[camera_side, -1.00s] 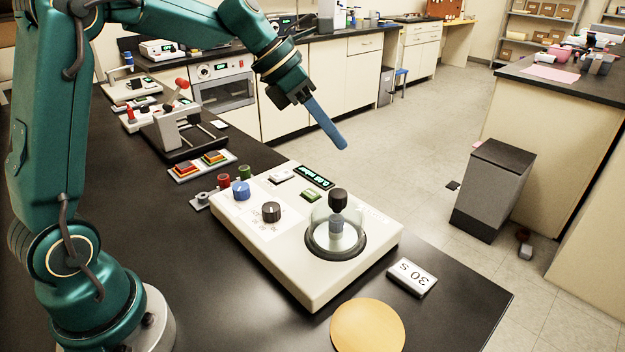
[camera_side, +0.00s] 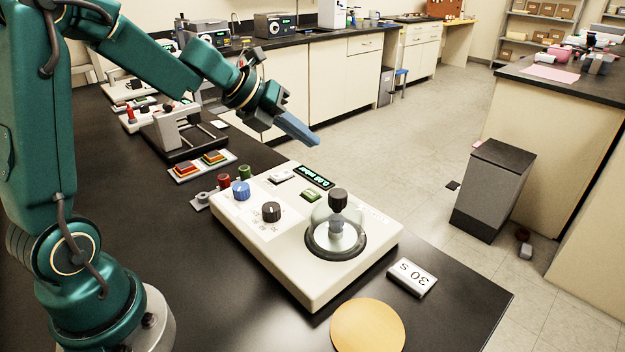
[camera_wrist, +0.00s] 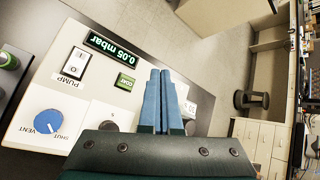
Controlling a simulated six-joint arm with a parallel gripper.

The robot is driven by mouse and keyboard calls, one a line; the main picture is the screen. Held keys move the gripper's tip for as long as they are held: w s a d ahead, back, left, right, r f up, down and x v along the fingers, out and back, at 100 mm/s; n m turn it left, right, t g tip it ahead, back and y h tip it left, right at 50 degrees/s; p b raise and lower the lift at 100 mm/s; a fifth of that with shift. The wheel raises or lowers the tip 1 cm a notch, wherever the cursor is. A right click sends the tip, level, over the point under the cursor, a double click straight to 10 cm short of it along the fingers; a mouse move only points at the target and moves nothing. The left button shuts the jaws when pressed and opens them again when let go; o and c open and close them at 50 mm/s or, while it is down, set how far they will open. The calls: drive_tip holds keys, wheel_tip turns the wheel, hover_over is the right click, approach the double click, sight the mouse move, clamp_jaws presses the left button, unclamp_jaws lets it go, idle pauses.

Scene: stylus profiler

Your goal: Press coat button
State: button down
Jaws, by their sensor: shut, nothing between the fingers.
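The coat button (camera_side: 311,195) is a small green button on the top of a cream machine (camera_side: 290,278). In the wrist view the green button (camera_wrist: 125,82) is labelled COAT and sits just left of the blue fingertips. My gripper (camera_side: 314,142) has long blue fingers that are shut with nothing between them. In the side view it hangs above and behind the machine's far edge, apart from the button. The wrist view shows the two fingers (camera_wrist: 160,74) side by side. The button is not covered in either view.
A display (camera_wrist: 112,48) reads 0.05 mbar beside a PUMP switch (camera_wrist: 75,63). A blue VENT/SHUT knob (camera_side: 241,190), a black knob (camera_side: 271,212) and a clear dome with a black handle (camera_side: 338,200) stand on the machine. A 30 s block (camera_side: 411,277) and tan disc (camera_side: 368,328) lie nearby.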

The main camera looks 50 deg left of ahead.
sight(306, 195)
drive_tip(key=shift+f, duration=4.4)
drive_tip(key=shift+f, duration=0.4)
drive_tip(key=shift+f, duration=0.4)
drive_tip(key=shift+r, duration=0.85)
drive_tip(key=shift+r, duration=2.5)
